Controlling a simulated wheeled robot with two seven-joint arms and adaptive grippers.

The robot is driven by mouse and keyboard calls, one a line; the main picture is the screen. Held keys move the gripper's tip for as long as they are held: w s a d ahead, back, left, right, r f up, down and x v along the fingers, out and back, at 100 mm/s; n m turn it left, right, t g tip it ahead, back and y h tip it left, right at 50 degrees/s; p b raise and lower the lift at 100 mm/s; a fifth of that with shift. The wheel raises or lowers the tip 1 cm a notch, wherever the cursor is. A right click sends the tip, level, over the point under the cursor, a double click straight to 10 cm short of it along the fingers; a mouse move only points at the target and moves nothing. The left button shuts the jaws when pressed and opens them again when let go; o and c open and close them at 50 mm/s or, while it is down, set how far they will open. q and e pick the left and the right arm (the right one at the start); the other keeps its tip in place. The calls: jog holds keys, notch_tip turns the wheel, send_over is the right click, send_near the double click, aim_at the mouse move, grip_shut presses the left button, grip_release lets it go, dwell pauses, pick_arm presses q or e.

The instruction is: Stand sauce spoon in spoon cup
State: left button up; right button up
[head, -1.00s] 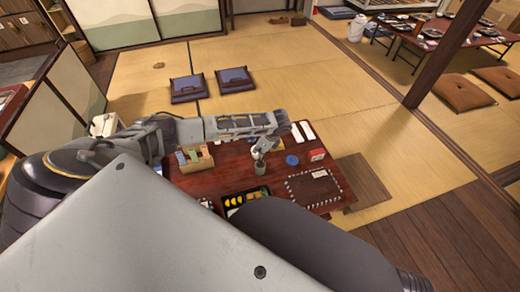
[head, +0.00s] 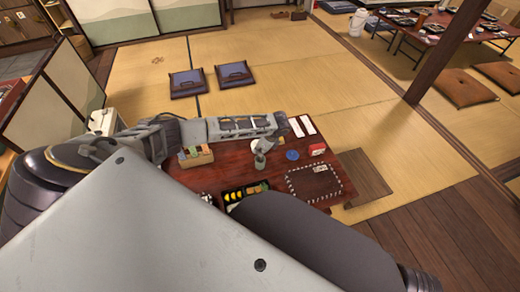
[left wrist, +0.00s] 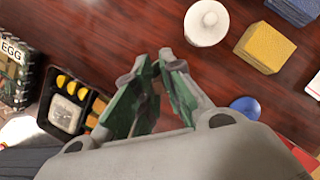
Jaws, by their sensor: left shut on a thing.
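My right gripper is out of view.
A white round thing (left wrist: 206,24) lies near the fingers in the left wrist view.

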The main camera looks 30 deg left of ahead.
pick_arm(q)
jog(key=o, duration=0.8)
jog(key=shift+c, duration=0.2)
jog(key=v, duration=1.2)
jog(key=shift+s+d+f, duration=0.1)
jog(key=shift+s+f, duration=0.05)
dwell(1.2)
